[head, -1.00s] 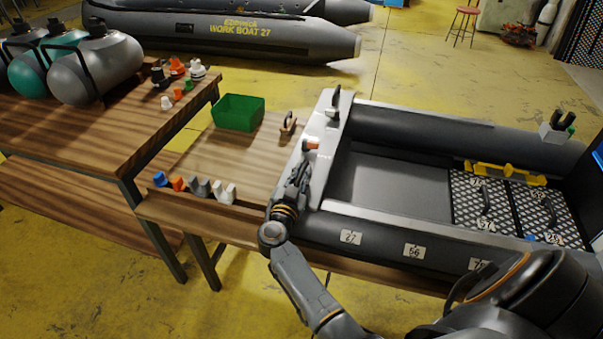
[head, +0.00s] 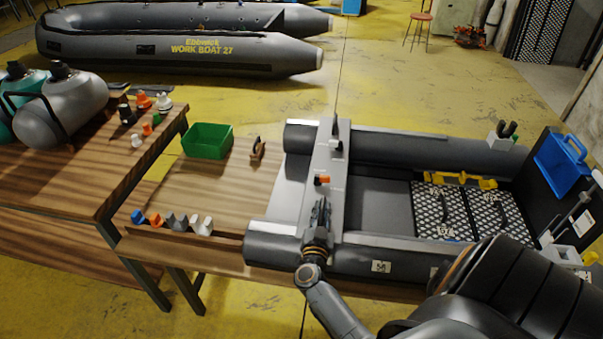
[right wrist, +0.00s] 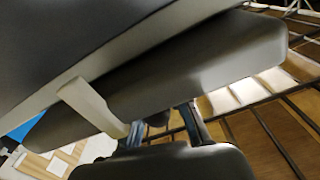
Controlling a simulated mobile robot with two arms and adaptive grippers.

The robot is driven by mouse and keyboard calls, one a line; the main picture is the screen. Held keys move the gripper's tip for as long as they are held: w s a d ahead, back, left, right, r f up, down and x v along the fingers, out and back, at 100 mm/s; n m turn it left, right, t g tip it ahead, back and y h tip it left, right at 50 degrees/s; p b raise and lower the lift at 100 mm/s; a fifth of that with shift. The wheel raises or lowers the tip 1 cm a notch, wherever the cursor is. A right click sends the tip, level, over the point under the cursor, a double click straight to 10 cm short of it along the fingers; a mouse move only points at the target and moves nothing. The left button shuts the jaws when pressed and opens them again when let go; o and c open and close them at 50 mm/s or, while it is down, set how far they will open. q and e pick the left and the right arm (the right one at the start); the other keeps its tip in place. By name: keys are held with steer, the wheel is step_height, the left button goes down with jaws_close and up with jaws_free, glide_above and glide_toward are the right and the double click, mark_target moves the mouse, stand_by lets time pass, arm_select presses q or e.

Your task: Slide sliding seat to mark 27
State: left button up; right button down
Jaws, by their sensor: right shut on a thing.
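The sliding seat (head: 329,165) is a grey bench lying across the inflatable boat (head: 380,228), a little in from the boat's left end. It carries an orange-ended fitting (head: 322,180). My right gripper (head: 321,212) is shut at the seat's near end, over the near tube; the exact grip is hard to see. In the right wrist view its dark fingers (right wrist: 170,125) show below a pale bracket and a grey tube. My left gripper is out of view.
A green bin (head: 207,141) and several coloured fittings stand on the wooden table (head: 215,185) at left. Right of the seat are grated hatches (head: 442,212) and a yellow part (head: 455,179). Bare deck lies between seat and hatches.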

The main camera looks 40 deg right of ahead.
steer(key=shift+s+d, duration=0.7)
steer(key=shift+s, duration=0.15)
steer(key=c, duration=1.3)
jaws_free()
steer(key=shift+c, duration=0.2)
steer(key=shift+w, duration=0.1)
steer(key=shift+a, duration=0.1)
steer(key=v, duration=0.7)
steer(key=shift+a, duration=0.15)
